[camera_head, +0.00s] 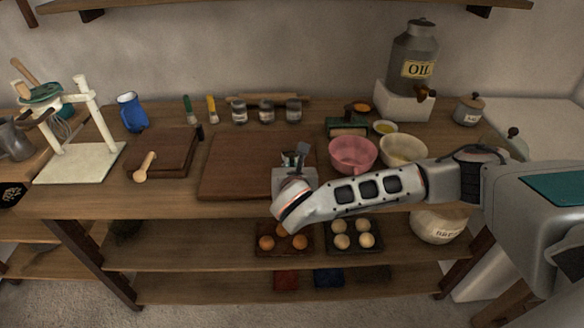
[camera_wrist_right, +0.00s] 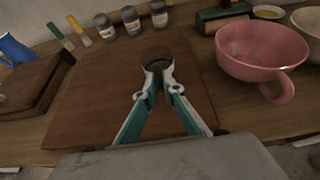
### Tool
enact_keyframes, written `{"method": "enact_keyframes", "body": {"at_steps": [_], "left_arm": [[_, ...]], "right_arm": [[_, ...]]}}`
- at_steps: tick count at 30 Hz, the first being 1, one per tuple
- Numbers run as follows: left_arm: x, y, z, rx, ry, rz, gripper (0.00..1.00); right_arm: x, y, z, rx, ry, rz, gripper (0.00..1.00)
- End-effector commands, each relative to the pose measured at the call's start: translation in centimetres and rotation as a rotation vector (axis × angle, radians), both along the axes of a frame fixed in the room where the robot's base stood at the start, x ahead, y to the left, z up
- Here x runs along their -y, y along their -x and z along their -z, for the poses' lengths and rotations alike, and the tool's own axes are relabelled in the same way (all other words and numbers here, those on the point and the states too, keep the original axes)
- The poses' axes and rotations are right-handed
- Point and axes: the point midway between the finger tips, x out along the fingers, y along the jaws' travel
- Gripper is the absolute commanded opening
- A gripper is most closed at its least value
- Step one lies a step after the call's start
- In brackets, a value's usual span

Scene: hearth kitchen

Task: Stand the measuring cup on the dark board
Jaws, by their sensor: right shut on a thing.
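My right gripper (camera_head: 296,158) is over the right part of a large brown board (camera_head: 238,166). In the right wrist view its fingers (camera_wrist_right: 160,76) are shut on a small, dark, round cup (camera_wrist_right: 157,52), which looks like the measuring cup. The cup appears over the board; I cannot tell whether its base touches. In the head view the gripper and wrist mostly hide the cup. A second, smaller dark board (camera_head: 172,146) lies to the left, with a wooden scoop (camera_head: 146,164) at its front edge. My left gripper is not in view.
A pink bowl with a handle (camera_head: 352,155) and a cream bowl (camera_head: 403,150) stand right of the large board. Jars (camera_head: 266,112) and a rolling pin line the back. A blue jug (camera_head: 131,112) is at left. Eggs sit on the shelf below. The large board's left part is clear.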

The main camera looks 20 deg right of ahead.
Motion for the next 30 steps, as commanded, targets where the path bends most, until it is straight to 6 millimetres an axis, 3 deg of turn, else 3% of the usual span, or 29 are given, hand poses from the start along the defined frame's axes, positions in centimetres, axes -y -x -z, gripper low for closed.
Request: {"method": "enact_keyframes", "body": {"at_steps": [12,13,14,15,26,30], "left_arm": [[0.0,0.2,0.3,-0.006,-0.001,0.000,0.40],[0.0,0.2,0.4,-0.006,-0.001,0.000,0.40],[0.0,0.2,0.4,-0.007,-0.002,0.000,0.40],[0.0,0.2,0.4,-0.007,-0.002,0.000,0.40],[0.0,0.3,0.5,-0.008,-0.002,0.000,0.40],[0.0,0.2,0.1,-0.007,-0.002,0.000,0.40]], "right_arm": [[0.0,0.0,0.9,0.001,-0.001,-0.001,0.00],[0.0,0.0,0.9,0.001,-0.001,-0.001,0.16],[0.0,0.0,0.8,0.001,-0.001,-0.001,0.24],[0.0,0.0,0.9,0.001,-0.001,-0.001,0.25],[0.0,0.0,0.6,0.003,0.000,-0.001,0.25],[-0.5,1.3,0.1,-0.001,-0.003,-0.002,0.25]]}}
